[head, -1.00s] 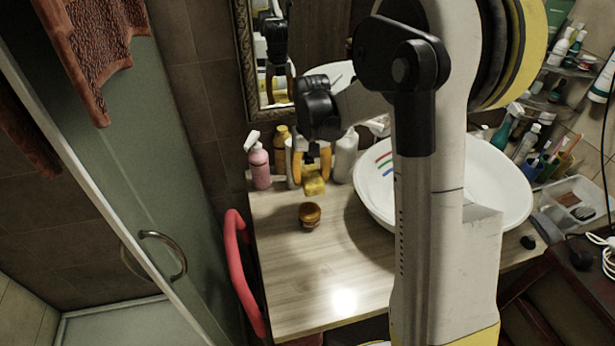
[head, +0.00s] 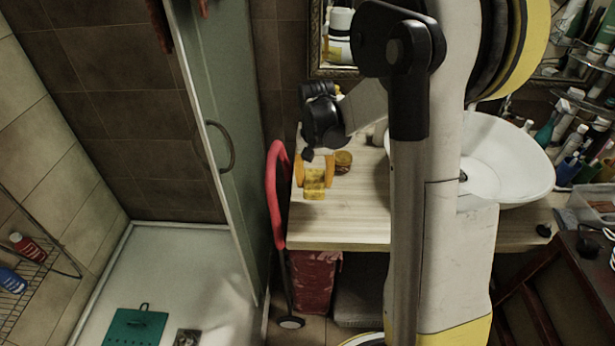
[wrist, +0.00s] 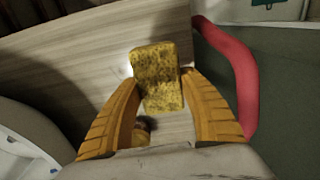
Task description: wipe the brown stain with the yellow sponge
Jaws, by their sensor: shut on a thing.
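The yellow sponge (head: 314,189) is a speckled block held between the orange fingers of my gripper (head: 315,176). My gripper is shut on it, with the sponge sticking out past the fingertips over the left part of the wooden counter. The wrist view shows the sponge (wrist: 157,80) pinched between both fingers (wrist: 160,82), with wood grain behind it. I cannot make out the brown stain in either view. My arm hides part of the counter and of the white basin (head: 520,170).
A small amber jar (head: 343,161) stands on the counter (head: 350,228) close to my gripper. A red curved tube (head: 275,200) rises along the counter's left edge. A glass shower door (head: 215,130) is further left. Bottles crowd the right. The counter's front strip is clear.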

